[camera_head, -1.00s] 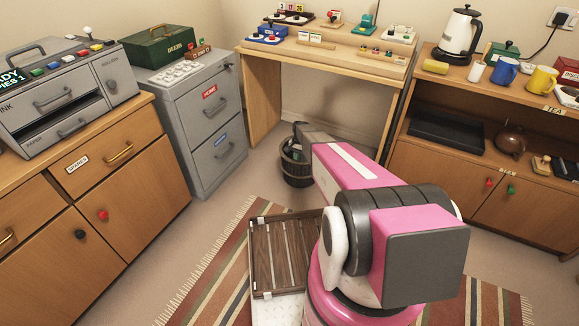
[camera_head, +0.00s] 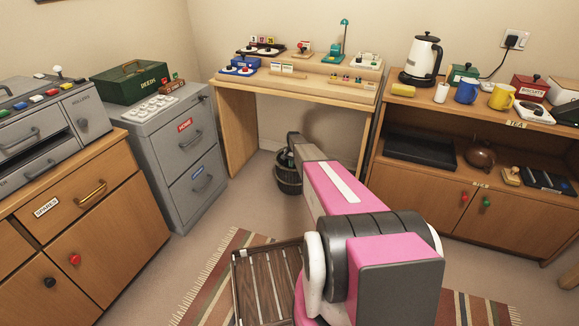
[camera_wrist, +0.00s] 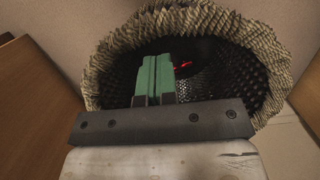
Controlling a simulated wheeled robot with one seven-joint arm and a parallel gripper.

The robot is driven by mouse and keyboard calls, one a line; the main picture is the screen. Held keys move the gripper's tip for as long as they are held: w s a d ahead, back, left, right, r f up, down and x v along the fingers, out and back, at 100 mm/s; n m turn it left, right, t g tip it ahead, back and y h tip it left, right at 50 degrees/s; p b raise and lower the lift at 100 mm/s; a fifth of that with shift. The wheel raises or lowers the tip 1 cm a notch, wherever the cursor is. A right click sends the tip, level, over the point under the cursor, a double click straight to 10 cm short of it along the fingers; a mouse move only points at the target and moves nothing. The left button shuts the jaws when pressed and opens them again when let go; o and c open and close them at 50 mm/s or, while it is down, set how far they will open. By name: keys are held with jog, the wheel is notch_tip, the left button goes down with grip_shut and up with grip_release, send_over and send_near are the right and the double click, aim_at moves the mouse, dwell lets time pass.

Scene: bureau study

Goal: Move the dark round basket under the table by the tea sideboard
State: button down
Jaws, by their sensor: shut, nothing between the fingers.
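The dark round basket (camera_head: 287,178) stands on the floor by the table's opening in the head view, partly hidden behind my arm. In the wrist view its pale rope rim (camera_wrist: 100,75) rings a dark mesh inside. My gripper (camera_wrist: 153,66) shows green fingers pressed together, in front of or within the basket's mouth; I cannot tell how deep. No rim is between them. A small red mark (camera_wrist: 183,66) shows inside the basket. The table (camera_head: 235,130) is wooden, with open space beneath. The tea sideboard (camera_head: 425,191) stands to its right.
A grey filing cabinet (camera_head: 190,160) stands left of the table. A striped rug (camera_head: 215,275) and a slatted wooden crate (camera_head: 262,285) lie in front. A kettle (camera_head: 423,60) and mugs stand on the sideboard. Bare floor shows between rug and table.

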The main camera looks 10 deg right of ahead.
jog(key=w+d+r, duration=0.3)
jog(key=w+d, duration=0.4)
jog(key=w, duration=0.2)
jog(key=s+a+r+n, duration=0.2)
jog(key=s+a+r, duration=0.5)
jog(key=s, duration=1.3)
jog(key=s+a+r+n+t, duration=0.1)
jog(key=s+a+r, duration=0.7)
jog(key=s, duration=1.3)
jog(key=s+a+r+n+h, duration=0.1)
jog(key=s+a+r+n, duration=0.3)
jog(key=s+r, duration=1)
jog(key=s+a, duration=0.3)
jog(key=s, duration=0.3)
jog(key=shift+s+a+t, duration=0.2)
jog(key=shift+s+t, duration=0.1)
